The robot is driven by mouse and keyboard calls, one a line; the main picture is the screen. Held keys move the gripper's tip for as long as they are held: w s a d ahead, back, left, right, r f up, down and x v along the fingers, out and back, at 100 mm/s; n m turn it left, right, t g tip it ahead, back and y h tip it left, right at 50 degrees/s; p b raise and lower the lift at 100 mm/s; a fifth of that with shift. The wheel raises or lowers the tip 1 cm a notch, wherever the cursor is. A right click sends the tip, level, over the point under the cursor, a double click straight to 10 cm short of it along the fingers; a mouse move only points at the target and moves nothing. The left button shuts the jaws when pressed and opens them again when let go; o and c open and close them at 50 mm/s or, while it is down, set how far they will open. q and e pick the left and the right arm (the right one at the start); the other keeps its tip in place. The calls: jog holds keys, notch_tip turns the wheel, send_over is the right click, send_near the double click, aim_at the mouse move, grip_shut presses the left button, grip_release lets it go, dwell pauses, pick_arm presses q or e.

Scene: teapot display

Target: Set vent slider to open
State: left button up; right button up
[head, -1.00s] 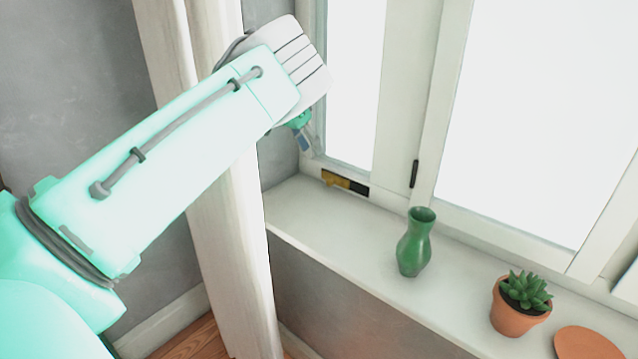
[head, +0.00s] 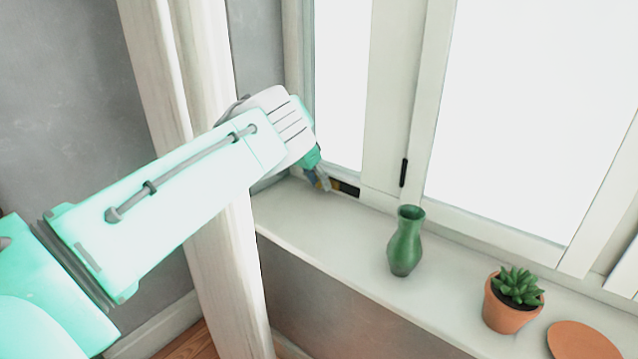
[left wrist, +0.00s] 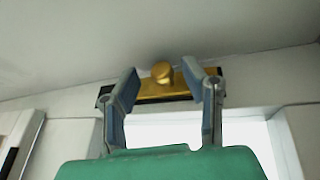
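The vent slider is a brass plate with a round knob (left wrist: 162,71) on a black slot at the foot of the window frame. In the head view the dark slot (head: 347,189) shows just right of my left gripper (head: 322,182), which covers most of the brass part. In the left wrist view my left gripper (left wrist: 165,88) is open, its two fingers apart on either side of the knob. The knob appears between the fingertips without clear contact. My right gripper is not in view.
A green vase (head: 406,242), a potted succulent (head: 512,300) and a terracotta saucer (head: 582,342) stand on the white sill (head: 320,230), right of the slider. A pale curtain (head: 190,150) hangs behind my left arm. A black window handle (head: 404,172) is on the frame.

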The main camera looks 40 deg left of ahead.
pick_arm(q)
jog(key=shift+a, duration=0.1)
grip_shut()
jog(key=shift+a, duration=0.1)
jog(key=shift+d+p, duration=0.35)
jog(key=shift+p, duration=0.1)
jog(key=d+p, duration=0.3)
jog(key=d, duration=0.2)
jog(key=shift+s+d, duration=0.2)
jog(key=shift+d+f, duration=0.2)
grip_release()
jog(key=shift+a, duration=0.1)
